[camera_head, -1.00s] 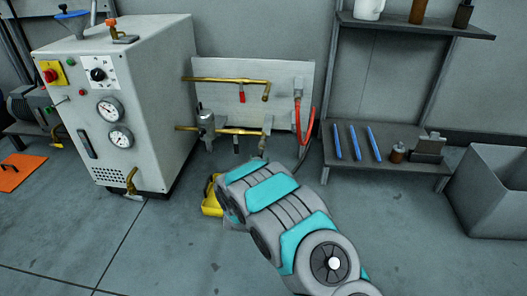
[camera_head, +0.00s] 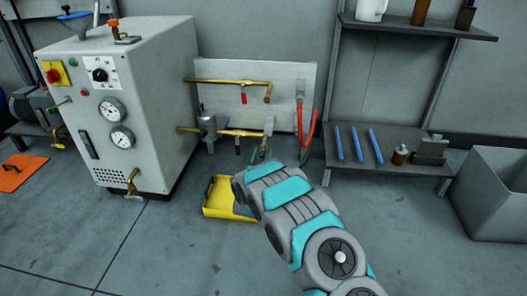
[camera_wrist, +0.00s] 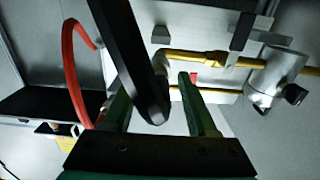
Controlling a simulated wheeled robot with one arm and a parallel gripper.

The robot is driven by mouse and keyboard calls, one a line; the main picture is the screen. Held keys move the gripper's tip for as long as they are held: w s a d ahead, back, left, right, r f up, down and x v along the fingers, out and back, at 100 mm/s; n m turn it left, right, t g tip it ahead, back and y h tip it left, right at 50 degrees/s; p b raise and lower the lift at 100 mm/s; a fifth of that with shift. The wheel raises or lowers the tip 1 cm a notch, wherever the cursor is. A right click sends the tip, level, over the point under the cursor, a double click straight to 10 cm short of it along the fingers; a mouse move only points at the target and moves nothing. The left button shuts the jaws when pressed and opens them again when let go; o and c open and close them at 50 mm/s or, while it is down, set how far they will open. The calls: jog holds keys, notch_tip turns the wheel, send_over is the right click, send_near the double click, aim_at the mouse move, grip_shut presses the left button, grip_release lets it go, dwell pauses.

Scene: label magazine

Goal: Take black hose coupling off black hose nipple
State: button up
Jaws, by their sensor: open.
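My gripper (camera_wrist: 150,92) is open, its two green fingers spread in the wrist view, close to the lower brass pipe. In the camera_head view only a green bit of my gripper (camera_head: 262,152) shows, by the pipe's right end. A large black strip-like part (camera_wrist: 132,60), seemingly the black hose or its coupling, slants down between the fingers and covers part of the left one. I cannot tell whether a finger touches it. Behind it a grey bent fitting (camera_wrist: 160,62) joins the brass pipe. The black nipple is not clearly visible.
A red hose (camera_head: 312,128) hangs right of the fittings; it also curves at left in the wrist view (camera_wrist: 72,65). A metal filter body (camera_head: 208,130) sits on the pipe to the left. A yellow tray (camera_head: 218,211) lies on the floor below. A shelf (camera_head: 395,165) stands at right.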

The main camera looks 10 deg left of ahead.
jog(key=shift+w, duration=1.3)
dwell(0.6)
grip_shut()
jog(key=shift+s, duration=0.15)
dwell(0.6)
jog(key=shift+s+p, duration=0.7)
jog(key=shift+s, duration=2.2)
